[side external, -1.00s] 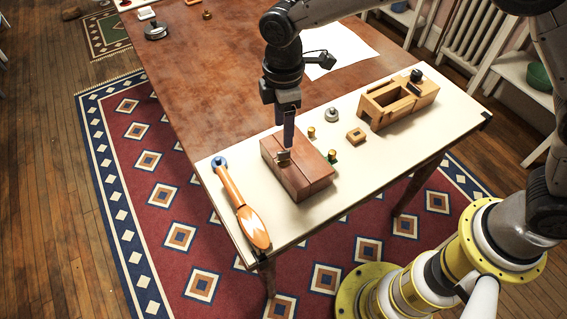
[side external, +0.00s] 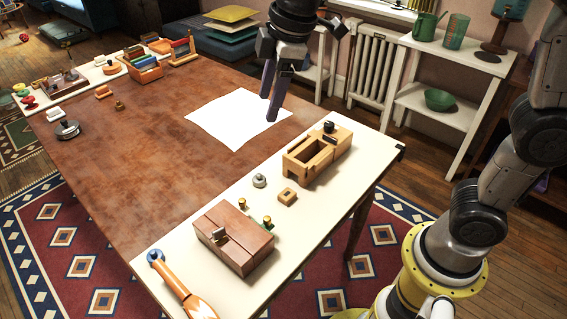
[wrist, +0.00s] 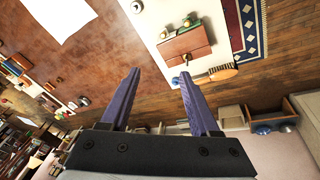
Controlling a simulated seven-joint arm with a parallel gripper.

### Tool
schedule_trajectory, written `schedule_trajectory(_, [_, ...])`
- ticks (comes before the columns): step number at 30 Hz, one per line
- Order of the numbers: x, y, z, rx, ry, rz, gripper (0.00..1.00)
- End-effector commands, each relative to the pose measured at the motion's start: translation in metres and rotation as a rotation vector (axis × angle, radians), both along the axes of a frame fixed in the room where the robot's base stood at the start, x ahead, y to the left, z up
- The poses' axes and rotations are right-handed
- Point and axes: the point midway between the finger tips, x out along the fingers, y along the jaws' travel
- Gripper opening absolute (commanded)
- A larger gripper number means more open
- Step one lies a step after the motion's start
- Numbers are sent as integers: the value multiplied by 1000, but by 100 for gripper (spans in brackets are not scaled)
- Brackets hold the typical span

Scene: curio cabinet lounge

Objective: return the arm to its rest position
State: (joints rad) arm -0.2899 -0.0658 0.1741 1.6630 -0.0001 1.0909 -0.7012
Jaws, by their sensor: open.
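My gripper (side external: 271,98) is open and empty, raised above the brown table in the side external view, in front of the white sheet of paper (side external: 225,118). In the wrist view my gripper (wrist: 158,75) shows two purple-grey fingers spread well apart with nothing between them. The reddish-brown wooden box (side external: 243,246) rests on the cream board, well away from my gripper; it also shows in the wrist view (wrist: 186,43).
On the cream board (side external: 310,215) are an orange-handled tool (side external: 182,290), a light wooden block with a slot (side external: 304,166) and small brass pieces. Shelves with a green bowl (side external: 440,99) and a radiator (side external: 382,66) stand behind. The table's middle is clear.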

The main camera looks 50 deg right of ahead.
Motion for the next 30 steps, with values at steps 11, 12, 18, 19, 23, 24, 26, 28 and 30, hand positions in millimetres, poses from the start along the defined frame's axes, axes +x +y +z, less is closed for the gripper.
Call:
schedule_trajectory(11, [-137,-96,17,140,-178,-492,62])
schedule_trajectory(12, [-152,-101,11,159,-191,-549,62])
schedule_trajectory(18, [-203,-111,-35,244,-198,-796,62])
schedule_trajectory(19, [-207,-111,-42,253,-186,-824,62])
schedule_trajectory(23, [-208,-111,-53,287,-166,-918,62])
schedule_trajectory(24, [-208,-111,-52,293,-168,-930,62])
schedule_trajectory(26, [-207,-111,-52,298,-167,-941,62])
schedule_trajectory(28, [-207,-111,-52,299,-166,-943,62])
schedule_trajectory(30, [-207,-111,-52,298,-166,-942,62])
